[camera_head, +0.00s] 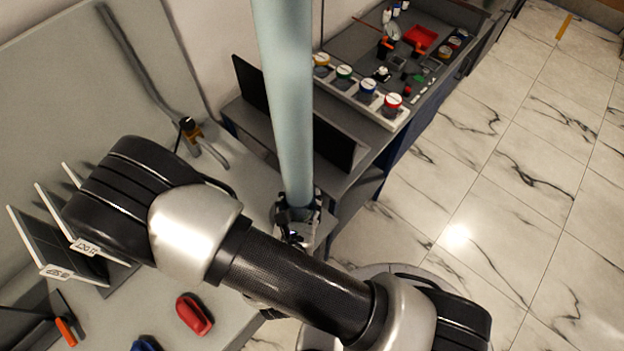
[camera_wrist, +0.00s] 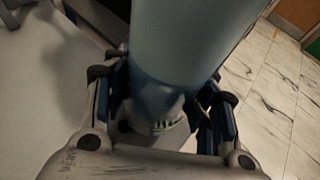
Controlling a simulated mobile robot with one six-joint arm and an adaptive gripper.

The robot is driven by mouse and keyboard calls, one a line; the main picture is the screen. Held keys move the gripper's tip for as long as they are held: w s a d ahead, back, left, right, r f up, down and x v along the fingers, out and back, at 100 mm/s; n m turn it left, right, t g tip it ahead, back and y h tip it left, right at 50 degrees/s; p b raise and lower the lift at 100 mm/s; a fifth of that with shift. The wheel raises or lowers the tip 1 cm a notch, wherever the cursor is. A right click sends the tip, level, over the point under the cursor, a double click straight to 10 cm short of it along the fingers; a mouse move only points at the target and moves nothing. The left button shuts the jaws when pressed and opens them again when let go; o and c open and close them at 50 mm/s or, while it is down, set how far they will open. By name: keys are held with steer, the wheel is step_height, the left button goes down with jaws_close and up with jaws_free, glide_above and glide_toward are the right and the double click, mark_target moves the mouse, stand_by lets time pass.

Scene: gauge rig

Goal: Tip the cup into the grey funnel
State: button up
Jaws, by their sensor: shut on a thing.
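My gripper (camera_head: 298,215) is shut on the lower end of a tall, smooth, pale blue cylinder (camera_head: 284,95). In the wrist view the cylinder (camera_wrist: 190,45) stands between the two fingers (camera_wrist: 165,105) and runs out of the top of the picture. It looks near upright in the head view, and its top end is out of frame. I cannot tell whether this cylinder is the cup; its opening and any contents are hidden. I cannot make out a grey funnel in either view.
A rack of lidded jars (camera_head: 366,90) stands on the bench behind the cylinder, next to a dark upright panel (camera_head: 250,90). A red object (camera_head: 194,314) lies on the grey table at the lower left, near labelled upright plates (camera_head: 40,235). The marble floor (camera_head: 480,200) at right is clear.

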steer(key=shift+s+d+f+n+b, duration=0.15)
steer(key=shift+f+n+b, duration=0.1)
steer(key=shift+n+b, duration=0.2)
steer(key=shift+d+f+n+h+b, duration=0.15)
steer(key=shift+d+n+h+b, duration=0.25)
steer(key=shift+n+h+b, duration=0.5)
steer(key=shift+d+f+b, duration=0.1)
steer(key=shift+d+b, duration=0.1)
steer(key=shift+b, duration=0.55)
